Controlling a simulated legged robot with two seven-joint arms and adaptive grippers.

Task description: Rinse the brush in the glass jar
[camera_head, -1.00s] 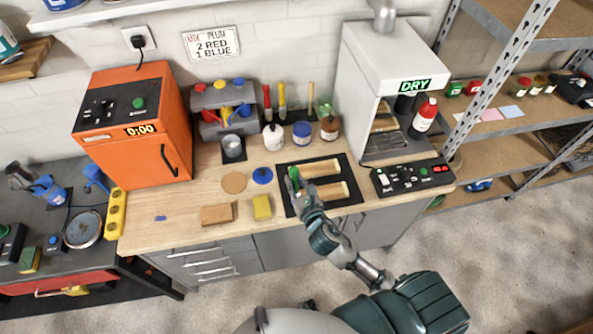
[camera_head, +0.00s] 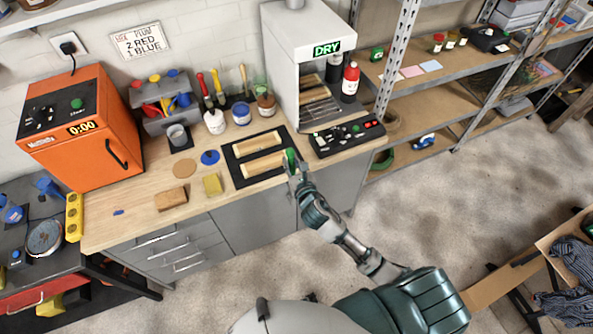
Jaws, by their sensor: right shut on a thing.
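My right gripper (camera_head: 293,168) is shut on a small green thing (camera_head: 291,158), just off the right edge of the black mat. It may be a brush handle, but bristles cannot be made out. A greenish, see-through glass jar (camera_head: 260,84) seems to stand at the back of the bench, partly hidden by a brown-topped jar (camera_head: 267,105). Brushes with a red handle (camera_head: 203,87), a yellow handle (camera_head: 218,83) and a wooden handle (camera_head: 243,76) stand upright to its left. My left gripper is out of view.
Two wooden pieces lie on the black mat (camera_head: 236,178). The white DRY cabinet (camera_head: 283,65) and a black control panel (camera_head: 335,143) stand to the right. White (camera_head: 214,124) and blue (camera_head: 241,116) jars line the back. The orange oven (camera_head: 85,150) is at left.

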